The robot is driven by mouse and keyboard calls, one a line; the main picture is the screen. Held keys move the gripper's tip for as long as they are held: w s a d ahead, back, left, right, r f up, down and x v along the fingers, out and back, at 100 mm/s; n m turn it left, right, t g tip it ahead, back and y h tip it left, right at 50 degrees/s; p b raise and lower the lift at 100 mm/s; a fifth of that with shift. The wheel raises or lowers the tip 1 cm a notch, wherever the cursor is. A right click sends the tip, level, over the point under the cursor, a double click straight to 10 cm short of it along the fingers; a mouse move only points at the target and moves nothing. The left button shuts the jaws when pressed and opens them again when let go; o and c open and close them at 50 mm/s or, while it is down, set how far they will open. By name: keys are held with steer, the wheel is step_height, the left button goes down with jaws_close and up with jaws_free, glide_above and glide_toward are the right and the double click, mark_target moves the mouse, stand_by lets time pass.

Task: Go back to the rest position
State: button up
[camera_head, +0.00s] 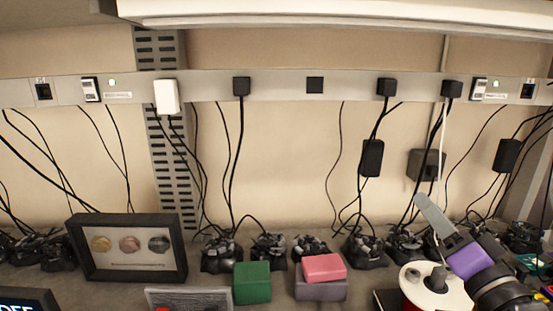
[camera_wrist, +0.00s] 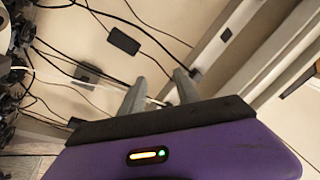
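My gripper (camera_head: 424,206) is raised at the lower right of the head view, above the back of the counter, its grey fingers pointing up and left toward the wall. In the wrist view, my gripper (camera_wrist: 160,86) shows two grey fingers standing apart, with wall and cables visible between them. It is open and nothing is held. The purple wrist body fills the bottom of that view.
On the counter are a framed medal display (camera_head: 85,265), a green block (camera_head: 252,283), a pink block (camera_head: 324,268) on a mauve block (camera_head: 320,291), and a white spool (camera_head: 412,281). Several black controllers line the wall under a socket rail (camera_head: 275,86) with hanging cables.

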steer(key=s+a+f+n+g+h, duration=0.1)
steer(key=s+a+f+n+g, duration=0.1)
steer(key=s+f, duration=0.6)
steer(key=s+a+f+n+g, duration=0.1)
steer(key=s+f, duration=0.8)
steer(key=s, duration=1)
steer(key=s+a+f+n+g+h, duration=0.1)
steer(key=s+a+f+n+g, duration=0.1)
steer(key=s+f, duration=0.7)
steer(key=s+a+n, duration=0.1)
steer(key=s+a, duration=0.1)
steer(key=s, duration=0.3)
steer(key=shift+s+a+f+n+g+h, duration=0.15)
steer(key=shift+s+a+n+g+h, duration=0.15)
steer(key=shift+a+n, duration=0.1)
